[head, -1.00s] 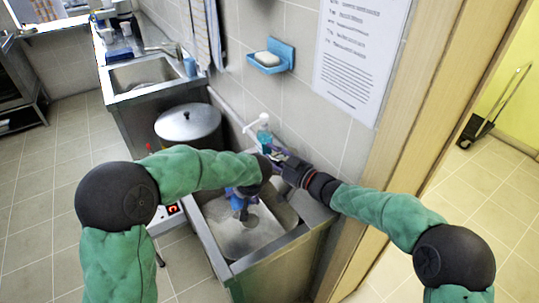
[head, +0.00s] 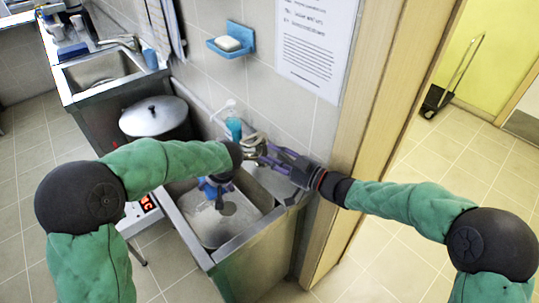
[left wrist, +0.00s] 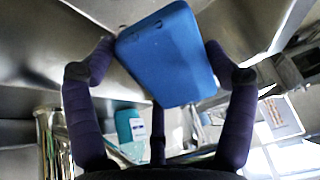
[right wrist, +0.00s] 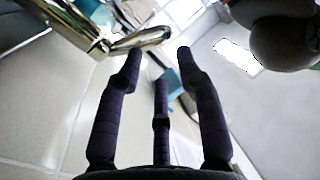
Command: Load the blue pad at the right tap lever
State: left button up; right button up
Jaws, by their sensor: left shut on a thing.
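The blue pad (left wrist: 165,55) fills the upper middle of the left wrist view, between the fingers of my left gripper (left wrist: 160,72). In the head view the left gripper (head: 217,190) is low over the sink (head: 238,215), shut on the pad, which is partly hidden by the hand. My right gripper (head: 268,155) is open and empty beside the chrome tap (head: 252,143) at the wall. In the right wrist view a chrome tap lever (right wrist: 142,40) is just beyond the left fingertip of the right gripper (right wrist: 158,62); I cannot tell whether they touch.
A soap bottle (head: 233,125) stands behind the tap. A lidded stockpot (head: 153,117) is left of the sink. A blue soap dish (head: 230,42) is on the wall above. A wooden door frame (head: 365,130) stands close by the right arm.

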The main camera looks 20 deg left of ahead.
jog(key=c, duration=0.6)
jog(key=shift+d+r+m+y, duration=0.2)
jog(key=shift+r+m+y, duration=0.1)
jog(key=shift+m, duration=0.3)
grip_shut()
notch_tip(320, 180, up, 5)
jog(key=m+t+y, duration=0.2)
jog(key=m+t, duration=0.1)
jog(key=m, duration=0.3)
send_over(254, 145)
jog(key=w, duration=0.2)
jog(key=shift+s+r, duration=0.15)
jog(key=shift+s, duration=0.05)
jog(key=shift+s+f, duration=0.35)
jog(key=shift+f, duration=0.2)
jog(key=shift+s+f, duration=0.3)
jog(key=shift+f, duration=0.25)
jog(key=shift+s+f, duration=0.45)
jog(key=shift+f, duration=0.15)
